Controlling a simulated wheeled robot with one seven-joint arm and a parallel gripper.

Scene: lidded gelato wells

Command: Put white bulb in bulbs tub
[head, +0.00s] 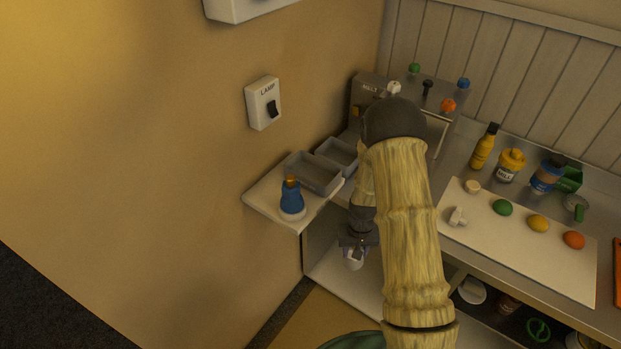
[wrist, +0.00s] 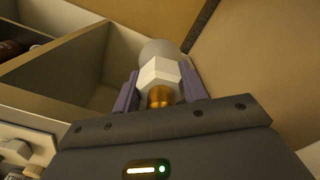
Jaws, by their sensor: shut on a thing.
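My gripper (head: 356,243) hangs low, below and to the right of the small wall shelf in the head view. It is shut on a white bulb (head: 354,259). In the wrist view the bulb (wrist: 160,72) sits between the two purple fingers (wrist: 160,90), its pale globe pointing away and its brass base towards my palm. Two grey open tubs, a front one (head: 313,174) and a back one (head: 338,153), stand on the shelf. I cannot read which is the bulbs tub. My arm partly hides the back tub.
A lamp switch (head: 263,103) is on the wall above. The counter at right holds a white board (head: 515,245) with coloured balls, bottles and jars behind.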

